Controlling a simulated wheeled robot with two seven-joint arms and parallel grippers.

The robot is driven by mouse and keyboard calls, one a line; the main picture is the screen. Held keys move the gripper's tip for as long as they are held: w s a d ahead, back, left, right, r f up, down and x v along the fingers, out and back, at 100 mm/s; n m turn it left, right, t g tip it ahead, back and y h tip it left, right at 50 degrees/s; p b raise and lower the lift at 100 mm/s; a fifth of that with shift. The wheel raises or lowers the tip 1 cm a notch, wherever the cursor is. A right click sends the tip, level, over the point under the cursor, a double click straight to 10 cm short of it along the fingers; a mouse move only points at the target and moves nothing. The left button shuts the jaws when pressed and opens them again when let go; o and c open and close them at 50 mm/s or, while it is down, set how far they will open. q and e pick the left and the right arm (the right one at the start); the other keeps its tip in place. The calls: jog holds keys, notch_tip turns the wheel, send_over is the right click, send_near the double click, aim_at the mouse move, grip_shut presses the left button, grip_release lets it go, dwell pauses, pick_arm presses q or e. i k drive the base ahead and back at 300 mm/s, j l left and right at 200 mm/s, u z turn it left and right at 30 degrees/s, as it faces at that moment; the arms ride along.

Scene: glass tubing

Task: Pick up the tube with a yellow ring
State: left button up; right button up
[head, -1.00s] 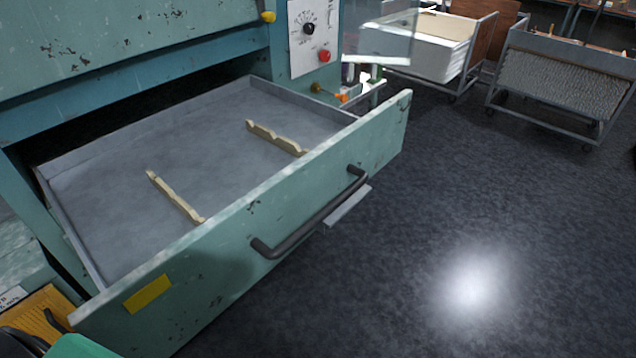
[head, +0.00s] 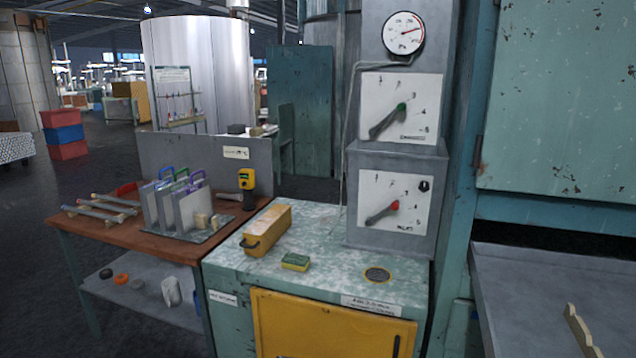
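Several pale tubes (head: 100,208) lie at the left end of the brown workbench (head: 150,243). They are too small for me to tell any ring colours, so I cannot pick out a tube with a yellow ring. Neither of my grippers shows in the head view.
On the bench stand upright grey panels with coloured handles (head: 172,207) and a yellow handheld device (head: 247,188). A mottled green cabinet (head: 325,245) beside it bears a yellow box (head: 267,230) and a sponge (head: 295,262).

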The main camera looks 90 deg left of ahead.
aim_at(94, 196)
jog(key=k+u, duration=0.15)
jog(key=u, duration=3.05)
jog(key=i+u, duration=0.35)
jog(key=i+l+u, duration=0.15)
jog(key=i+u, duration=0.2)
jog(key=i+l+u, duration=0.2)
jog(key=u, duration=0.15)
